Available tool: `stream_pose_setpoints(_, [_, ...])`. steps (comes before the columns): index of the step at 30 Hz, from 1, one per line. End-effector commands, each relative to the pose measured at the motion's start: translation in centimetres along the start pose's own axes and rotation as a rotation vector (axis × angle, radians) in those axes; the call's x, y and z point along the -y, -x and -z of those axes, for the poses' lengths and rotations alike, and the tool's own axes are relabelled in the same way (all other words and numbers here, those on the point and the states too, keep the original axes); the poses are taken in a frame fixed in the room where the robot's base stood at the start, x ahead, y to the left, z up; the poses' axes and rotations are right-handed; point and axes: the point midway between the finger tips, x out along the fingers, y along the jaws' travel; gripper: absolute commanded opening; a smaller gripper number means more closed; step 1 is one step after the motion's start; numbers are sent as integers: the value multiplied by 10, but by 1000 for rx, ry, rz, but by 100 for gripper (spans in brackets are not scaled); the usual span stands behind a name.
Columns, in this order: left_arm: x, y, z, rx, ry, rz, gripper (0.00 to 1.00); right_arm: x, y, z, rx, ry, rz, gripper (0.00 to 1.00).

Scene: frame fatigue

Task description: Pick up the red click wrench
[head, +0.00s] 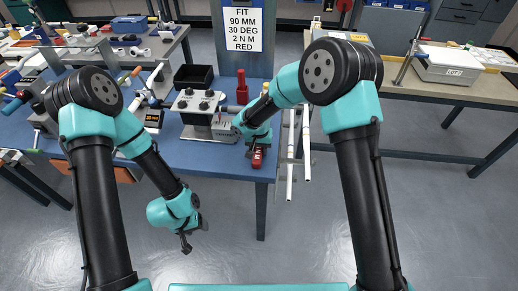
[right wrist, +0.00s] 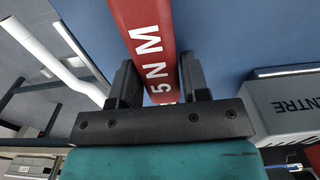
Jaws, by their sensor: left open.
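The red click wrench (right wrist: 148,42) shows large in the right wrist view, with white lettering ending in "5 N M" on its body. In the head view it is a short red piece (head: 257,158) at the blue table's front edge, partly hidden by my right gripper (head: 262,147). The wrench's lower end is hidden behind the gripper. My left gripper (head: 187,236) is open and empty, over the floor in front of the table.
A grey tester box (head: 200,103) stands left of the wrench, with a black bin (head: 193,77) behind. A sign (head: 243,29) reads "FIT 90 MM 30 DEG 2 N M RED". White tubes (head: 307,145) hang right of the table edge. Tools crowd the table's left side.

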Motion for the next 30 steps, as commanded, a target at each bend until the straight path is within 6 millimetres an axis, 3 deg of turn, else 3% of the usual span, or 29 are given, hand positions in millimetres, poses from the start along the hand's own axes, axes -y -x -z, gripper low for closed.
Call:
stream_pose_setpoints(2, [0,0,0,0,0,0,61,0,0,0,0,0,0,34])
stream_pose_setpoints(12, [0,0,0,0,0,0,61,0,0,0,0,0,0,2])
stream_pose_setpoints(23, [0,0,0,0,0,0,61,0,4,0,-2,0,1,1])
stream_pose_setpoints(30, [0,0,0,0,0,0,61,1,24,1,-3,0,2,1])
